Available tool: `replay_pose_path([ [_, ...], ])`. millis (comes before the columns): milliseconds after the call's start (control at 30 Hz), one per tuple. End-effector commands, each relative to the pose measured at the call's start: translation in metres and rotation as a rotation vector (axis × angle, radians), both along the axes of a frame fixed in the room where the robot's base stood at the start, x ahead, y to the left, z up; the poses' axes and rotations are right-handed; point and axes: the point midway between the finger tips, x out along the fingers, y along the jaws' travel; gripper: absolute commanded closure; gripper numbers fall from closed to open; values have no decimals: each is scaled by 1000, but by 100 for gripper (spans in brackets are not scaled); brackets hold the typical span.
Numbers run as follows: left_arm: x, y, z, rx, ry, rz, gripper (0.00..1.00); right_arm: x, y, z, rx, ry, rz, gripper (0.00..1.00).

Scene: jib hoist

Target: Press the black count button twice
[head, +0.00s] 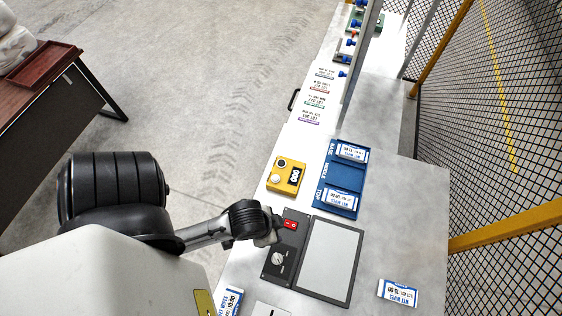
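A yellow counter box (287,176) lies on the pale bench, with a dark display that appears to read 000. A small round black button (282,162) is near its far end, and a pale round knob or button (276,178) is beside the display. My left gripper (274,234) is over the near part of the bench, beside a red switch. It is apart from the counter box, on the near side of it. Its fingers are small and partly hidden by the wrist, so their opening is unclear. My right gripper is out of view.
A dark control panel (282,262) with a red switch (290,225) and a grey plate (330,262) lies near my gripper. A blue tray (323,178) holds white labelled packs right of the counter. A loose pack (398,292) lies lower right. Mesh fencing stands beyond.

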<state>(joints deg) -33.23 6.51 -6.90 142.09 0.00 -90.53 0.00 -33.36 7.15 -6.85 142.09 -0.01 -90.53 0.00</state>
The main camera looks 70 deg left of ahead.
Motion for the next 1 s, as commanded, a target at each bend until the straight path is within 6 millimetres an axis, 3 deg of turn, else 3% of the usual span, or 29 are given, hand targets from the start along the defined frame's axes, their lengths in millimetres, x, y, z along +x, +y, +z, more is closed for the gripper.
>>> replay_pose_path([
  [67,0,1,0,3,1,-1,55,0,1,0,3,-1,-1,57],
  [533,0,3,0,12,0,-8,100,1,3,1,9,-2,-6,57],
  [1000,0,0,0,0,0,1,100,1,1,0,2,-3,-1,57],
])
